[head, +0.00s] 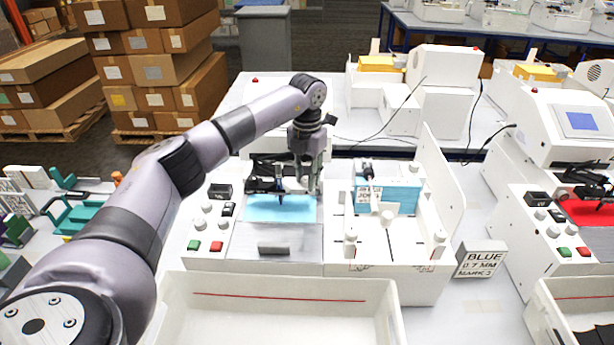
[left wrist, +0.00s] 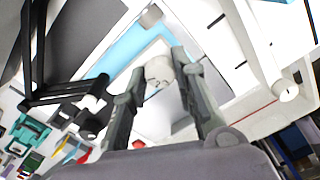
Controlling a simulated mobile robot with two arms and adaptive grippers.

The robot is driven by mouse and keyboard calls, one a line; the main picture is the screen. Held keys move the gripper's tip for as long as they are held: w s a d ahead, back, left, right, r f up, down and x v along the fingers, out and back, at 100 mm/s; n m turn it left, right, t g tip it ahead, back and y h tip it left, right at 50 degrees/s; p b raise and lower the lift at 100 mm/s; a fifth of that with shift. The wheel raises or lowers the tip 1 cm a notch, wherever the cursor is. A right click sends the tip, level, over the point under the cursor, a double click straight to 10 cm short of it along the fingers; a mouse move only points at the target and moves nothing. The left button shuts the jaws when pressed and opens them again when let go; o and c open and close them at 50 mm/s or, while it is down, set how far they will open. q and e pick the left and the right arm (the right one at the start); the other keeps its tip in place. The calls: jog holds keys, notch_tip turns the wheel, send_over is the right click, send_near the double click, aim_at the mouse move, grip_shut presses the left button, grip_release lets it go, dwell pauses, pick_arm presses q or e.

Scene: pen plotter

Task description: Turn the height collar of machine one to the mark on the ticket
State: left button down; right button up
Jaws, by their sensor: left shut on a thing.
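Machine one (head: 262,242) is the white plotter at the centre, with a blue sheet (head: 262,208) on its bed and a blue pen (head: 281,199) in its dark carriage. My left gripper (head: 308,188) points down beside the carriage, over the bed's right edge. In the left wrist view, my left gripper (left wrist: 170,80) has its fingers on both sides of a pale round knob, the height collar (left wrist: 160,72). Its marks are too small to read, and the fingers hide its sides. The ticket (head: 481,260) reads BLUE, 0.7 MM, MARK 2. My right gripper is not in view.
A white fixture (head: 385,245) with posts and a blue block (head: 402,194) adjoins the machine on the right. A white tray (head: 285,287) stands in front. A second plotter with a red sheet (head: 590,211) is at the far right. Teal racks (head: 75,215) are at left.

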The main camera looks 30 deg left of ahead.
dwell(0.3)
pick_arm(q)
jog(key=c, duration=1.3)
grip_release()
notch_tip(320, 180, up, 12)
